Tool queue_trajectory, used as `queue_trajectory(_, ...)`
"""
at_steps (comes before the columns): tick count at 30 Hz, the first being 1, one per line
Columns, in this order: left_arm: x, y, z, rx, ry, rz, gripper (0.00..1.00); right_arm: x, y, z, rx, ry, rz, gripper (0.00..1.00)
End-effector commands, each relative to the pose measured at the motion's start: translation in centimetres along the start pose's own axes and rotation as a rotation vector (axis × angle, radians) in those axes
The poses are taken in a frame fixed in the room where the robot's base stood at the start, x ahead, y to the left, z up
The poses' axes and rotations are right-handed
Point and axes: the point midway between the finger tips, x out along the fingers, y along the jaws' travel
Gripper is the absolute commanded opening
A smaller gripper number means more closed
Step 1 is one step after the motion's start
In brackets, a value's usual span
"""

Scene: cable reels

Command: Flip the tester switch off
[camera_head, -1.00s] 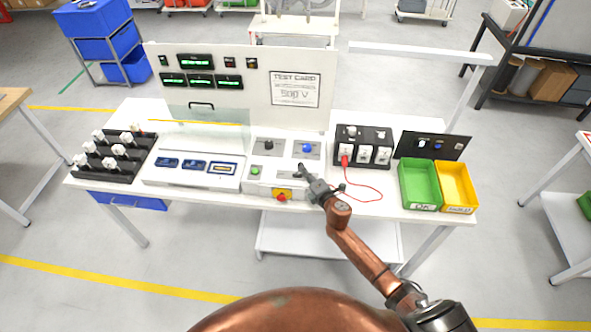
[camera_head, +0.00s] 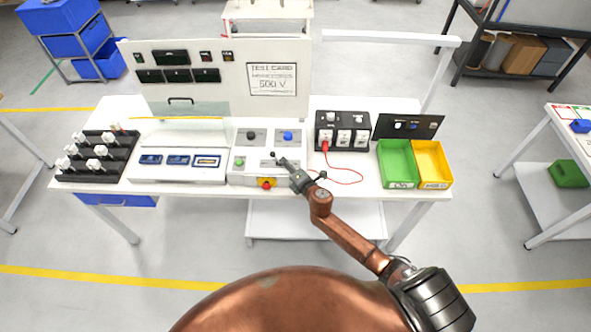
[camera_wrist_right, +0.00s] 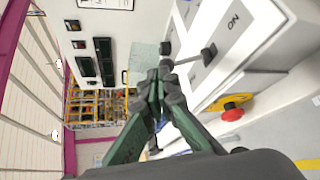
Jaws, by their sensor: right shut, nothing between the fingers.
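The tester is a white control box (camera_head: 240,178) at the front middle of the bench, with a tall white panel (camera_head: 222,82) behind it. In the wrist view its switch (camera_wrist_right: 207,53) is a grey lever with a dark knob, sticking out of the white face near the word "ON". My right gripper (camera_head: 283,162) is over the box's right part; it also shows in the wrist view (camera_wrist_right: 160,72), shut and empty, its tips close beside the lever. I cannot tell whether they touch. The panel displays (camera_head: 178,75) are dark. My left gripper is not in view.
A red button on a yellow base (camera_head: 267,183) sits on the box front, just below my gripper. A black socket unit (camera_head: 342,118) with a red lead, a green bin (camera_head: 397,147) and a yellow bin (camera_head: 430,148) stand right. A rack (camera_head: 118,150) of white-topped parts stands left.

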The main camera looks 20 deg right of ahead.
Motion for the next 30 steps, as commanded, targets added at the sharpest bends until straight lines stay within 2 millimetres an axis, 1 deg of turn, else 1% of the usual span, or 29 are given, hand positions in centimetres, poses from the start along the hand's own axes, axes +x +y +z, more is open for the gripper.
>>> queue_trajectory(1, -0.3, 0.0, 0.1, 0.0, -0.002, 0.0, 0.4, -1.3, 0.4, 0.1, -0.006, 0.001, 0.002, 0.0)
queue_trajectory(6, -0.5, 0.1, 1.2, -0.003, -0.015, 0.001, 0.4, -5.0, 0.9, 0.0, -0.003, 0.001, 0.0, 0.0)
queue_trajectory(9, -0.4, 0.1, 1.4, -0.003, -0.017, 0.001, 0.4, -6.8, 1.2, -0.1, -0.002, 0.0, 0.0, 0.0)
queue_trajectory(12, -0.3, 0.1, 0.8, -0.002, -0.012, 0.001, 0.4, -8.2, 1.4, -0.1, -0.001, -0.001, -0.001, 0.0)
queue_trajectory(15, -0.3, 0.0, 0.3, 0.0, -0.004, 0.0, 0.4, -9.1, 1.6, -0.1, 0.001, -0.002, -0.001, 0.0)
queue_trajectory(18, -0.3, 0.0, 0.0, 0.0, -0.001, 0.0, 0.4, -9.5, 1.7, -0.1, 0.0, -0.001, -0.001, 0.0)
queue_trajectory(30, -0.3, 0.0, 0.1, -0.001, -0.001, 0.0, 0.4, -9.6, 1.9, -0.2, 0.0, -0.001, 0.0, 0.0)
